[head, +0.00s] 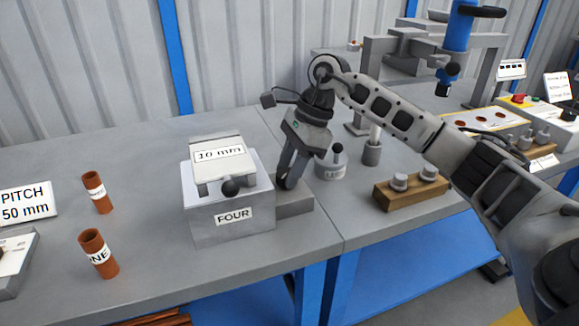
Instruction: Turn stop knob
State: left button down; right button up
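A grey box (215,225) labelled FOUR stands on the table, with a pale tilted plate (217,155) marked 10 mm on top. A black round knob (230,187) sticks out at the front, just below the plate. A low grey block (296,204) adjoins the box's right side. My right gripper (287,185) points down with its fingertips at this block, right of the black knob and apart from it. Its fingers look close together; whether they hold a small part there is hidden. I cannot tell which part is the stop knob. My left gripper is out of view.
Two brown tubes (96,192) stand upright at the left, near a PITCH 50 mm sign (26,203). Behind my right gripper is a grey cylinder with a black knob (332,167). A wooden block (411,191) with two metal pieces lies to the right.

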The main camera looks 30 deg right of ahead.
jog(key=shift+m, duration=0.3)
jog(key=shift+c, duration=0.4)
jog(key=m+t, duration=0.1)
jog(key=m, duration=0.1)
jog(key=m+t, duration=0.1)
jog(key=m, duration=0.2)
jog(key=shift+s+a+h, duration=0.1)
jog(key=shift+s+h, duration=0.05)
jog(key=shift+h, duration=0.25)
jog(key=shift+a+m+t+h, duration=0.1)
jog(key=shift+m+t+h, duration=0.2)
jog(key=shift+m, duration=0.8)
jog(key=shift+m+t+h, duration=0.2)
jog(key=shift+m+h, duration=0.2)
jog(key=shift+m, duration=0.7)
jog(key=o, duration=1)
jog(key=shift+r, duration=0.15)
